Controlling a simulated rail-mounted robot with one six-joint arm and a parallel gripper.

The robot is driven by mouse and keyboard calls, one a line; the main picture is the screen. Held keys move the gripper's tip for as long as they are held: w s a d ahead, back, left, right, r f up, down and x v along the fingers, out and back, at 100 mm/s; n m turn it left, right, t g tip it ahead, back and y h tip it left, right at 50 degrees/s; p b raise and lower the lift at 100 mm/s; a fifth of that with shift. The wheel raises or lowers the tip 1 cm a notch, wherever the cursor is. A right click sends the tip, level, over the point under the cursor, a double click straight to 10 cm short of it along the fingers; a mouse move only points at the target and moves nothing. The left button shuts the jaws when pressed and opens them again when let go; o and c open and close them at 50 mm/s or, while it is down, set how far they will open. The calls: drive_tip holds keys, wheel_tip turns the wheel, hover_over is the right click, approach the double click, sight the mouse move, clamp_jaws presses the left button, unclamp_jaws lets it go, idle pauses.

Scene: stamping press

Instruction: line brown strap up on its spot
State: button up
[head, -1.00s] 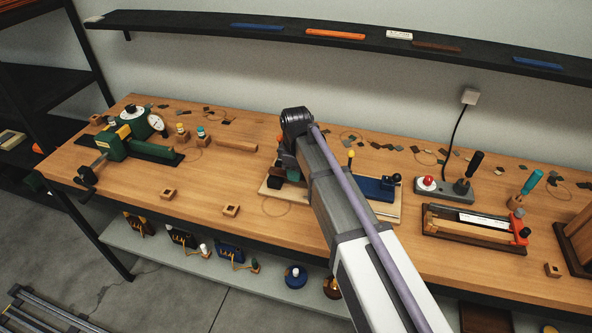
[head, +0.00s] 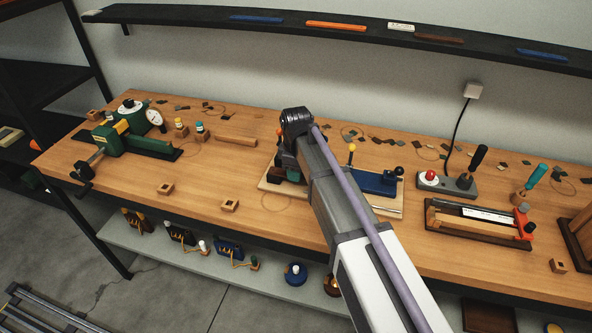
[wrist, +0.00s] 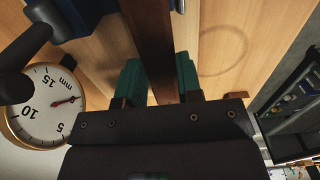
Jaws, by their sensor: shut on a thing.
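My gripper (wrist: 158,78) has two green fingertips, shut on a long dark brown strap (wrist: 152,35) in the wrist view. The strap runs from between the fingers to the top edge of that view, and its far end is out of frame. The gripper is over a pale board (head: 388,208) with a blue press block (head: 375,183) on the workbench. The wrist view shows a dial gauge (wrist: 40,105) in mm close at left. Contact between strap and board cannot be told.
A green dial device (head: 150,145) stands at bench left. A wooden frame with a red knob (head: 478,220) and a grey switch box (head: 445,184) are at right. Small dark chips lie along the back. Wooden blocks (head: 229,205) sit near the front. A shelf (head: 200,14) holds coloured strips.

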drive_tip(key=o, duration=0.9)
drive_tip(key=shift+c, duration=0.9)
wheel_tip(320, 180, up, 7)
drive_tip(key=p, duration=0.7)
drive_tip(key=shift+r, duration=0.15)
drive_tip(key=shift+f, duration=0.2)
